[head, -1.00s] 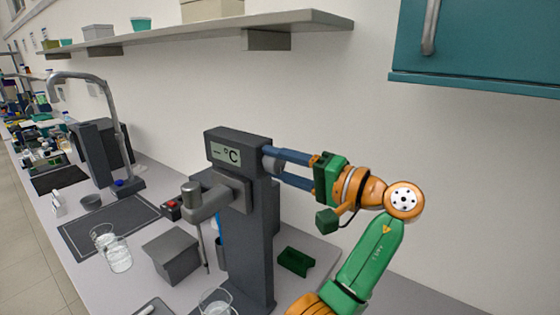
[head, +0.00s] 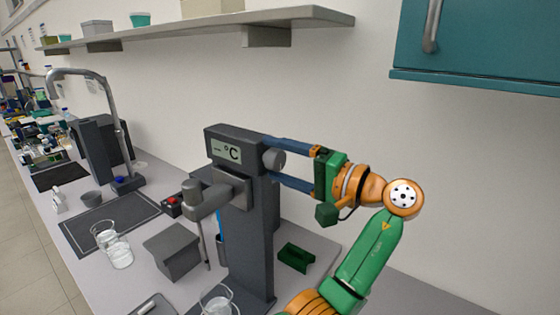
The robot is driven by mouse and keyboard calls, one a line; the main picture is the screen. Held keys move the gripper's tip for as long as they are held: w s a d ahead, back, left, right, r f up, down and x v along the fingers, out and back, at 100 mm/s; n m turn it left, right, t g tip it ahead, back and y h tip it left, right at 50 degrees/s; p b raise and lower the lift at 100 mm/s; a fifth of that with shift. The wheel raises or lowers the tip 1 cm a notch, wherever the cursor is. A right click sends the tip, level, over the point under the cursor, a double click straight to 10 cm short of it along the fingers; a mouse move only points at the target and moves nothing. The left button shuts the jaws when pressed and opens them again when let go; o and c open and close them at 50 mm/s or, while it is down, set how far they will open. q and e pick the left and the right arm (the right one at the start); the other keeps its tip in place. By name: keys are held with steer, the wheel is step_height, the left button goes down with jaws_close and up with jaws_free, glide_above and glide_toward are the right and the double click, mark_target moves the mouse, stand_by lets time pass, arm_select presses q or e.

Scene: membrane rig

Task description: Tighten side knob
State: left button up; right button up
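The dark grey stand (head: 250,250) is upright on the bench, with a small display reading "– °C" near its top. The side knob (head: 273,159) is a grey round knob on the right side of the stand's head. The far ends of the fingers are partly hidden by the stand.
A grey box (head: 173,251), glass beakers (head: 119,253) and a green holder (head: 296,257) stand on the bench around the stand. A shelf (head: 200,29) runs along the wall above. A teal cabinet (head: 480,45) hangs at the upper right.

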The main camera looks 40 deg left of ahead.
arm_select(q)
steer(key=d+b, duration=0.2)
steer(key=shift+w+d+f, duration=0.15)
steer(key=shift+d+f, duration=0.15)
steer(key=d, duration=0.3)
steer(key=d+b, duration=0.1)
steer(key=shift+w+d+r, duration=0.2)
steer(key=shift+d+r, duration=0.05)
steer(key=shift+r, duration=0.05)
steer(key=shift+a, duration=0.1)
